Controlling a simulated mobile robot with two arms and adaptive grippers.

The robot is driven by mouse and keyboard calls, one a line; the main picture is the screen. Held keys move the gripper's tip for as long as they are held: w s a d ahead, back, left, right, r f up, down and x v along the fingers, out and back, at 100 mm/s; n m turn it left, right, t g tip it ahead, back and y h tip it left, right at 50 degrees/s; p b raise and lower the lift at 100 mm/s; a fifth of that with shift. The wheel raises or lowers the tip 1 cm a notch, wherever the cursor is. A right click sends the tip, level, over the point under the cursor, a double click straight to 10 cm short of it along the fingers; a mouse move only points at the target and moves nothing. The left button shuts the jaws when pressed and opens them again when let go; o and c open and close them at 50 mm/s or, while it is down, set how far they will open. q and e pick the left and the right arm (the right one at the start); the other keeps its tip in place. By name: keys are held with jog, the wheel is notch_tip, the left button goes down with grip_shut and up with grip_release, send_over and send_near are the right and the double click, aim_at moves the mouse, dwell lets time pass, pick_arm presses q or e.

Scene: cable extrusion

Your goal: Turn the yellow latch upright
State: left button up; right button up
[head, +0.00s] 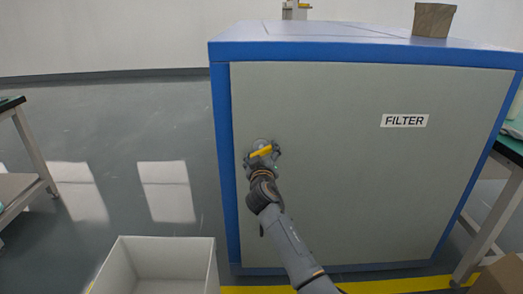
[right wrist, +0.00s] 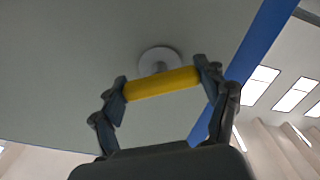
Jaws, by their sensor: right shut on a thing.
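The yellow latch (head: 261,151) is on the left part of the grey door of a blue-framed cabinet (head: 350,160). In the head view it lies closer to level than upright, its right end a little higher. In the right wrist view the yellow latch (right wrist: 162,84) is a bar in front of a round grey mount (right wrist: 159,60) on the door. My right gripper (head: 263,158) is at the latch; in the wrist view its fingers (right wrist: 163,86) are shut on the bar, one at each end. My left gripper is out of view.
A "FILTER" label (head: 404,121) is on the door, and a cardboard box (head: 433,20) stands on top. An open white bin (head: 160,244) is on the floor at lower left. Tables stand at both sides.

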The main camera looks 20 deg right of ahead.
jog(key=shift+n+p, duration=0.35)
jog(key=shift+n, duration=0.65)
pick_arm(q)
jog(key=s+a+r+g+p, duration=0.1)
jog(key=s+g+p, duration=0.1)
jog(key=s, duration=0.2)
pick_arm(e)
jog(key=n, duration=0.4)
jog(key=shift+r+n, duration=0.1)
jog(key=shift+n, duration=0.2)
jog(key=n+p, duration=0.1)
jog(key=n, duration=0.3)
jog(key=shift+p, duration=0.4)
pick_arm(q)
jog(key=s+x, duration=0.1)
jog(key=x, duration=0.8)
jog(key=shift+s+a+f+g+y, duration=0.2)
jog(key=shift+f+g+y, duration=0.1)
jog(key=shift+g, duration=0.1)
pick_arm(e)
jog(key=shift+n, duration=0.9)
jog(key=o, duration=1.2)
jog(key=shift+c, duration=0.2)
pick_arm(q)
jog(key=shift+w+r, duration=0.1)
pick_arm(e)
jog(key=v, duration=1.2)
